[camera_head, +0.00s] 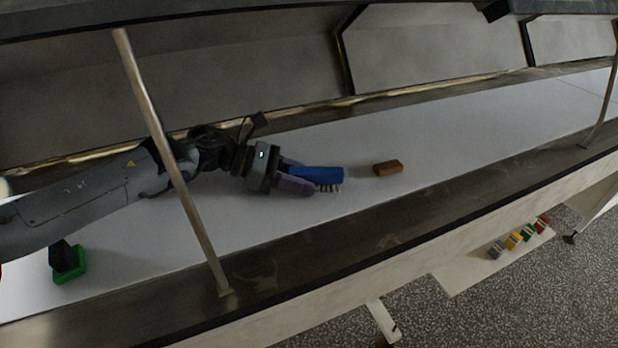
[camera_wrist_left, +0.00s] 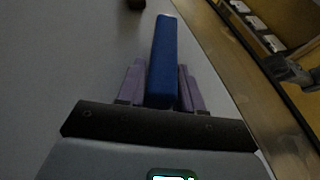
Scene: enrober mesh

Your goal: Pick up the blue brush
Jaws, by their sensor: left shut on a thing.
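The blue brush (camera_head: 318,174) is a long blue block with pale bristles on its lower side in the head view. My left gripper (camera_head: 300,180) is shut on it, with its purple fingers at the brush's near end. In the left wrist view, the blue brush (camera_wrist_left: 165,60) extends forward from between the purple fingers of my left gripper (camera_wrist_left: 161,85). The brush is over the white belt; I cannot tell whether its bristles touch it. My right gripper is not in view.
A brown block (camera_head: 388,168) lies on the white belt (camera_head: 470,125) just right of the brush. A green block with a dark top (camera_head: 70,268) is at the left. Several coloured items (camera_head: 515,239) lie on a lower shelf.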

